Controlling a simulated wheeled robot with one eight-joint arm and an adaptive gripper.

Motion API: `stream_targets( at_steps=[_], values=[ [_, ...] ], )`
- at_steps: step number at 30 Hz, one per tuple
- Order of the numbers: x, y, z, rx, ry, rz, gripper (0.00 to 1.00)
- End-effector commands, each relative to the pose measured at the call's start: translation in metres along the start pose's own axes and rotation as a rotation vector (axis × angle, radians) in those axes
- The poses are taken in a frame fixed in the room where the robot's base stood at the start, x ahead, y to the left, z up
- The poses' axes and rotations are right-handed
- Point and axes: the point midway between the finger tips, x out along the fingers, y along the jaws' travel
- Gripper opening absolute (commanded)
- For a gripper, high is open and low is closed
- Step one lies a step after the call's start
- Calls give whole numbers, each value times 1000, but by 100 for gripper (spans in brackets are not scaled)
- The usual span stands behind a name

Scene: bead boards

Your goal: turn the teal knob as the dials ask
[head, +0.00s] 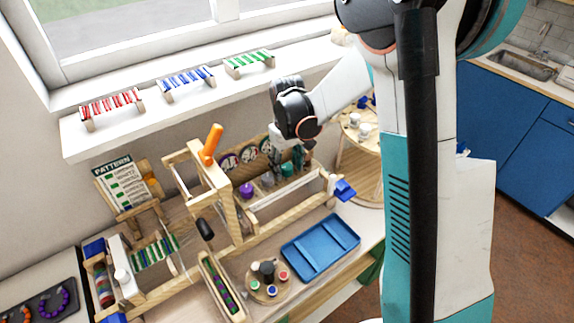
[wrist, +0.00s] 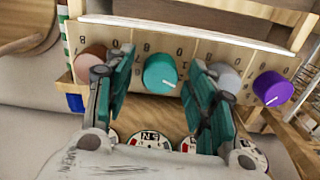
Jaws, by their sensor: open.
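The teal knob (wrist: 160,73) sits on the wooden knob panel (wrist: 210,52), between a copper knob (wrist: 90,62) and a grey knob (wrist: 228,79). A white mark on its face points to the lower right in the wrist view. My gripper (wrist: 158,82) is open, with one teal-padded finger on each side of the knob; I cannot tell whether either touches it. In the head view my gripper (head: 297,158) is over the teal knob's end of the panel. Round dials (wrist: 150,140) show partly below the fingers; they also stand behind the knobs in the head view (head: 229,161).
A purple knob (wrist: 272,88) is at the panel's right in the wrist view. A wooden frame with an orange handle (head: 212,144) stands left of the panel in the head view. A blue tray (head: 320,246) and a round board of pegs (head: 268,279) lie in front.

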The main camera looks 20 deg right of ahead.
Motion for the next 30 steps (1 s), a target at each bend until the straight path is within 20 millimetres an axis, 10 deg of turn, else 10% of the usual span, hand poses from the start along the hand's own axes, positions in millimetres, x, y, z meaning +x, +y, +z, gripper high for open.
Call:
stream_targets(
  at_steps=[5,11,30],
  values=[
    [0,0,0,0,0,0,48],
    [0,0,0,0,0,0,6],
    [1,0,0,206,0,0,6]
  ],
)
